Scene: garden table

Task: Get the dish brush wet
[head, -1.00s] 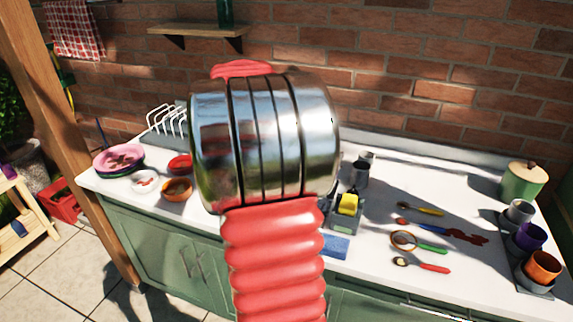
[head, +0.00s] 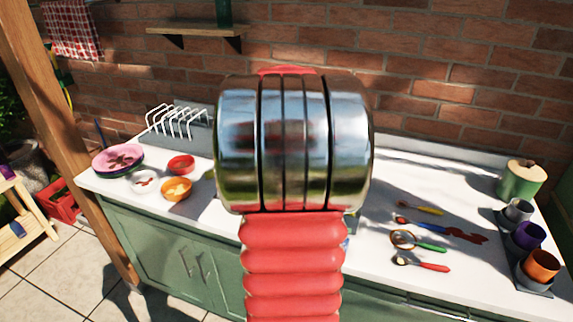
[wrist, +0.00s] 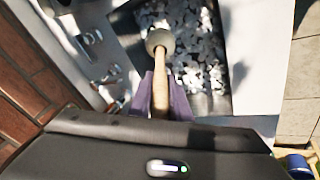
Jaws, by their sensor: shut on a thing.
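In the wrist view my gripper (wrist: 162,95), with purple fingers, is shut on the wooden handle of the dish brush (wrist: 159,42). White foam-like clumps (wrist: 200,45) fill much of the basin. I cannot tell whether the brush touches them. In the head view my own arm hides the gripper, the brush and the sink.
Metal fittings (wrist: 92,38) lie left of the basin. On the white counter (head: 375,270), bowls (head: 177,196) and pink plates (head: 118,172) stand left with a dish rack (head: 180,122). Utensils (head: 432,247), cups (head: 542,266) and a green canister (head: 521,180) are right.

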